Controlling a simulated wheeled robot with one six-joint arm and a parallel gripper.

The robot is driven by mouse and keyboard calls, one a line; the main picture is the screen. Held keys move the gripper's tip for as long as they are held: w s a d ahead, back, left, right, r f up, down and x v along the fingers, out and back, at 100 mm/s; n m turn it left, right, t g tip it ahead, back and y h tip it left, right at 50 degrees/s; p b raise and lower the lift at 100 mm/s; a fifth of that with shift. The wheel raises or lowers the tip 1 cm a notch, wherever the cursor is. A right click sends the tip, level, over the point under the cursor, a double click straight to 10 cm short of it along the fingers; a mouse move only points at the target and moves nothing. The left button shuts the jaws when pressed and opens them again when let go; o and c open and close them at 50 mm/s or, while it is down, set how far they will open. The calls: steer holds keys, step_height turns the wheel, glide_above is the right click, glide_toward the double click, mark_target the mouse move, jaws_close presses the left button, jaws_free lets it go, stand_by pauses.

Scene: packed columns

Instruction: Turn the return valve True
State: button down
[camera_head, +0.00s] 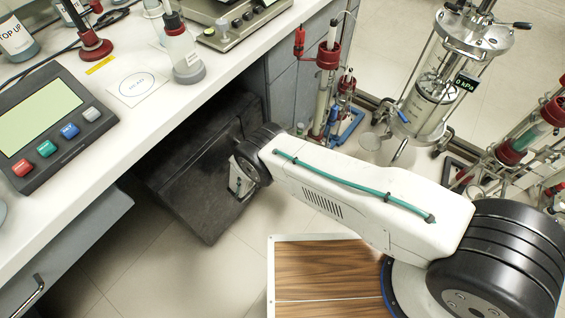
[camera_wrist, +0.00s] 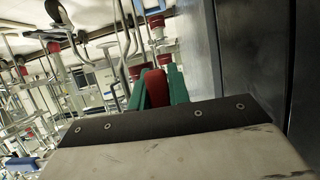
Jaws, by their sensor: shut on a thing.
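In the wrist view, my gripper (camera_wrist: 157,80) shows as two green fingers, one on each side of a red handle (camera_wrist: 156,91). The fingers are shut on the red handle. Whether this handle is the return valve cannot be told, as its mounting is hidden behind the fingers and the wrist. In the head view my white arm reaches leftward to the dark opening under the bench, and its fingertips are hidden. No labelled return valve can be made out there.
A glass vessel (camera_head: 432,97) with a "0 kPa" display (camera_head: 466,83) stands behind my arm. Red-clamped glass columns (camera_head: 327,62) stand beside the bench. A black case (camera_head: 205,185) lies below the white bench (camera_head: 150,110). Dark panels (camera_wrist: 262,60) rise close on the right in the wrist view.

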steer(key=shift+a, duration=0.1)
steer(key=c, duration=1.6)
jaws_free()
steer(key=v, duration=0.7)
steer(key=shift+s+a+r, duration=0.2)
steer(key=shift+s, duration=0.1)
